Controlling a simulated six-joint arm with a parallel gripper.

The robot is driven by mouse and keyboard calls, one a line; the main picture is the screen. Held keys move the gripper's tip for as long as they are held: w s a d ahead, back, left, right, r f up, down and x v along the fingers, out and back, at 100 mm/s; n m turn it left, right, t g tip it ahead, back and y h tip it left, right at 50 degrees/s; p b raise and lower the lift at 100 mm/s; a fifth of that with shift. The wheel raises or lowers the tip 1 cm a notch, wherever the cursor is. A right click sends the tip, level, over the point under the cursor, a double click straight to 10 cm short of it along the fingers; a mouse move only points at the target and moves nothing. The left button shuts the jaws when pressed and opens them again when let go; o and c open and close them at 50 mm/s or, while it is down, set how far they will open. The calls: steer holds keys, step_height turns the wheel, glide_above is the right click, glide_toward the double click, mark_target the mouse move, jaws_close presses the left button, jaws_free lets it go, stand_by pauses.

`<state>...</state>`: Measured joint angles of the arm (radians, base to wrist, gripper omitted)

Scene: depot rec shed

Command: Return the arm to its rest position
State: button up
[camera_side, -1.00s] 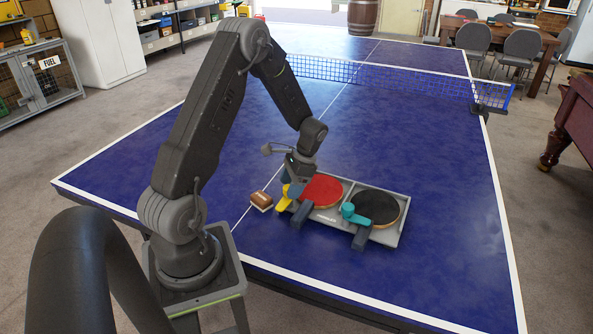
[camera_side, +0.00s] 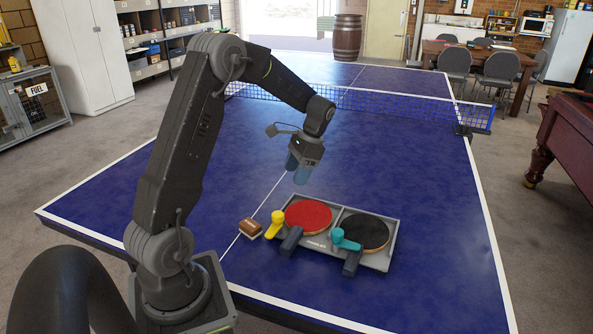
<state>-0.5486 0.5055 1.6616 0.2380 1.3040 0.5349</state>
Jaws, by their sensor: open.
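My gripper (camera_side: 297,170) is open and empty, pointing down on blue fingers. It hangs in the air above the blue table, above and behind the tray as seen here. The grey tray (camera_side: 389,257) lies on the table and holds a red paddle (camera_side: 308,216) at left and a black paddle (camera_side: 365,232) at right, both with dark handles. A yellow piece (camera_side: 274,225) sits at the tray's left end, and a teal piece (camera_side: 343,240) lies at the black paddle's left edge. My gripper touches none of them.
A small brown block (camera_side: 250,227) lies left of the tray. The net (camera_side: 385,103) crosses the blue table (camera_side: 420,165) farther back.

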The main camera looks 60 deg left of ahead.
steer(key=s+d+r+t+y, duration=0.1)
steer(key=s+d+r+t, duration=0.15)
steer(key=d+r, duration=0.35)
steer(key=s+d+r+t, duration=0.25)
steer(key=d+r, duration=0.25)
steer(key=d, duration=0.4)
steer(key=s+d+r+n+t+h, duration=0.1)
steer(key=s+d+r+t, duration=0.1)
steer(key=s+d+t, duration=0.3)
steer(key=s+d, duration=0.4)
steer(key=d, duration=0.1)
steer(key=shift+s, duration=0.15)
